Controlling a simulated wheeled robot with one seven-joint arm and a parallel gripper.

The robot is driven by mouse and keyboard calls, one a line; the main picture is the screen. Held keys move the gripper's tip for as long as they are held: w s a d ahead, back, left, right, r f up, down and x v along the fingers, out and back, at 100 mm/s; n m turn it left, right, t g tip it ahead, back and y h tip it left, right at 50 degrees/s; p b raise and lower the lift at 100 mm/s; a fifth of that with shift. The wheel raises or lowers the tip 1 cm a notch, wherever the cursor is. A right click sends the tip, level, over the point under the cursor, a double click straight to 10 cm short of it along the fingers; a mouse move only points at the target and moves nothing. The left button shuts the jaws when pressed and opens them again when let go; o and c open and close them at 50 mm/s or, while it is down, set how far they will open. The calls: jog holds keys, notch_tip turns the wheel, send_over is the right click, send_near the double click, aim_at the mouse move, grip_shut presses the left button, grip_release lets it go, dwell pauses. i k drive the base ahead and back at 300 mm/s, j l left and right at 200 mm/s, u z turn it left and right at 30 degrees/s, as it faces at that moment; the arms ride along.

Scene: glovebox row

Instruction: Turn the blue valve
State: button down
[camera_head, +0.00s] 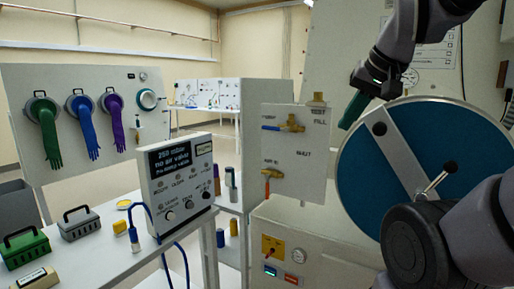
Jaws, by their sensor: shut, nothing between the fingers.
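The blue valve (271,127) is a blue lever on a brass body, on the upper part of a pale panel at the centre. Its lever lies level and points left. Lettering that seems to read "FILL" is at its upper right and "SHUT" is below it. A second brass valve with an orange-red lever (267,187) hangs lower on the same panel, its lever pointing down. My gripper (347,124) is shut and empty, with its dark green fingers pointing down and left.
The large blue round door (366,188) with a grey bar and lever handle is close on the right, partly behind my arm. A bench (105,255) at left bears a meter box (178,181) and cases. Gloves hang behind it. The space before the valve panel looks clear.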

aim_at(286, 130)
jog(key=i+j+z, duration=0.2)
jog(key=i+j, duration=0.3)
jog(key=j, duration=0.15)
jog(key=k+z, duration=0.1)
jog(key=z, duration=0.3)
jog(key=k+j+z, duration=0.1)
jog(key=z, duration=0.25)
jog(key=k+z, duration=0.1)
jog(key=z, duration=0.65)
jog(key=i, duration=0.45)
jog(key=k, duration=0.35)
jog(key=k+u, duration=0.25)
jog(key=i+u, duration=0.1)
jog(key=u, duration=1.45)
